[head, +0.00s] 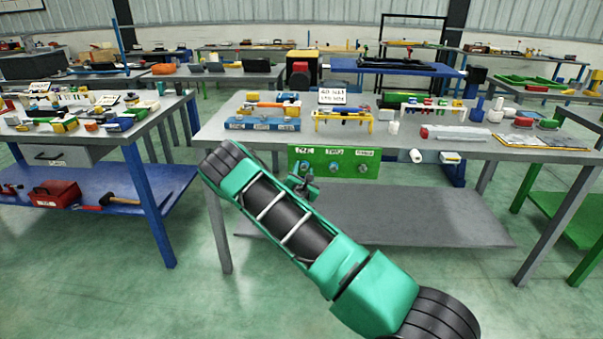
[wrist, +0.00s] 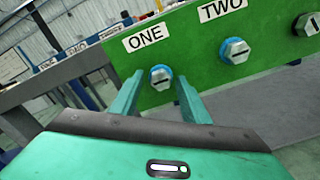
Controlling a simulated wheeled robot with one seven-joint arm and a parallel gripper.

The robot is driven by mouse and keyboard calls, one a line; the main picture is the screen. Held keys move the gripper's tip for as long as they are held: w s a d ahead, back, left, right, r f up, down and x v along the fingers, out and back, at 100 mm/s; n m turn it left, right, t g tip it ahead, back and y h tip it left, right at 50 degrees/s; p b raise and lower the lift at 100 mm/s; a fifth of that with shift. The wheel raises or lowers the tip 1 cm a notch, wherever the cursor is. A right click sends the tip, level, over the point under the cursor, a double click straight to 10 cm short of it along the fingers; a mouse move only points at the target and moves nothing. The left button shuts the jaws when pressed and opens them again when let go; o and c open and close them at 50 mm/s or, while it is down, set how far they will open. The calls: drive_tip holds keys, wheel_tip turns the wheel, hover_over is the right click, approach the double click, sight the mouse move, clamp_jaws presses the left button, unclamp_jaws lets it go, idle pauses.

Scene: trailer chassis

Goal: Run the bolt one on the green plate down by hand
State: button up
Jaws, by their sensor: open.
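The green plate (head: 349,163) hangs at the front edge of the grey bench; it fills the upper right of the wrist view (wrist: 180,50). Bolt one (wrist: 160,74) sits under the label ONE (wrist: 146,37). It has a silver hex head with a dark line across it and blue around it. My gripper (wrist: 158,79) is open, with one green finger on each side of bolt one in the picture. I cannot tell whether the fingertips reach around the head or stop short. In the head view my gripper (head: 304,186) is just below the plate's left part.
Bolt two (wrist: 235,51) and a third bolt (wrist: 308,25) sit to the right on the plate. The grey bench top (head: 450,150) above carries several parts. A grey lower shelf (head: 400,215) lies below. Another bench with a blue shelf (head: 130,190) stands left.

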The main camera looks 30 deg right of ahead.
drive_tip(key=shift+w+d, duration=0.1)
drive_tip(key=shift+c, duration=0.3)
drive_tip(key=c, duration=1)
drive_tip(key=shift+a, duration=0.2)
drive_tip(key=shift+d, duration=0.15)
drive_tip(key=shift+m, duration=0.3)
